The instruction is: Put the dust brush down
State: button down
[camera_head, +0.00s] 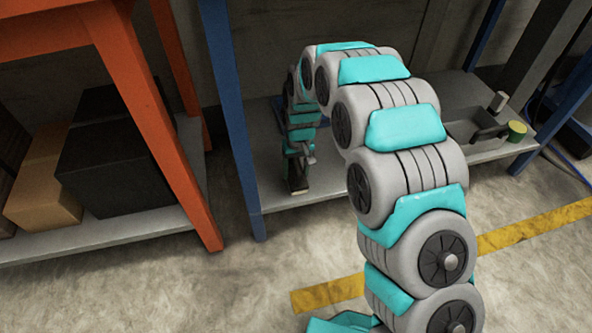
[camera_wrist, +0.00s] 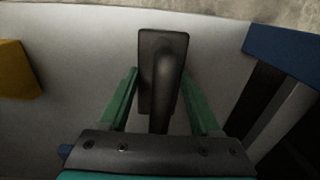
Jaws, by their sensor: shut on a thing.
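The dust brush (camera_wrist: 163,65) is dark with a long block-like body and fills the middle of the wrist view. My gripper (camera_wrist: 160,95) has its green fingers on either side of the brush and is shut on it. In the head view my gripper (camera_head: 299,150) reaches down over the grey lower shelf (camera_head: 338,180) of a blue-framed bench. The brush (camera_head: 298,184) hangs below it there, small and dark, with a paler lower end. I cannot tell whether the brush touches the shelf.
A blue bench leg (camera_head: 236,130) stands left of the gripper; a blue post (camera_wrist: 285,50) shows right in the wrist view. A yellow block (camera_wrist: 18,72) lies left there. A dark tray (camera_head: 470,128) and green-yellow cup (camera_head: 516,131) sit on the shelf's right.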

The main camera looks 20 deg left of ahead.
jog(key=shift+f, duration=0.15)
jog(key=shift+c, duration=0.4)
grip_release()
jog(key=r, duration=0.8)
jog(key=r+p, duration=0.1)
jog(key=r, duration=0.3)
jog(key=shift+w+d, duration=0.15)
jog(key=shift+d, duration=0.1)
jog(key=shift+r, duration=0.15)
